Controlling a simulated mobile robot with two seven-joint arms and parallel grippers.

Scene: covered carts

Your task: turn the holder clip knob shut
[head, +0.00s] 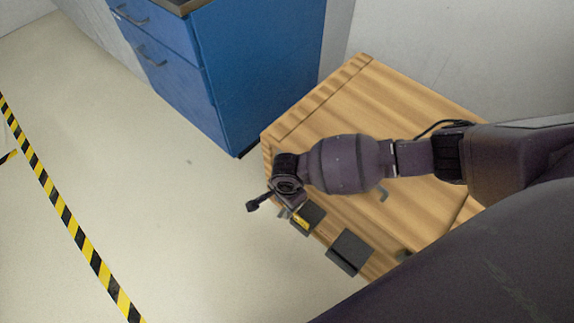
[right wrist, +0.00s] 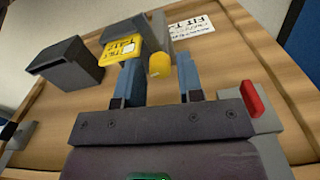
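In the right wrist view, a small yellow knob (right wrist: 159,66) stands out from a grey holder (right wrist: 150,30) with a yellow lettered label (right wrist: 122,47). My right gripper (right wrist: 159,64) is open, with one blue-grey finger on each side of the knob. Gaps show between the knob and both fingers, so it does not look gripped. In the head view, the yellow label (head: 301,220) shows beside my right wrist, at the front edge of the wooden cart top. The wrist hides the knob and the fingers there. My left gripper is not in view.
A dark grey open box (right wrist: 70,65) stands left of the holder, and a grey block with a red part (right wrist: 251,98) stands right. A printed white card (right wrist: 187,28) lies behind. In the head view, a blue cabinet (head: 256,65) stands beyond the wooden cart top (head: 355,90).

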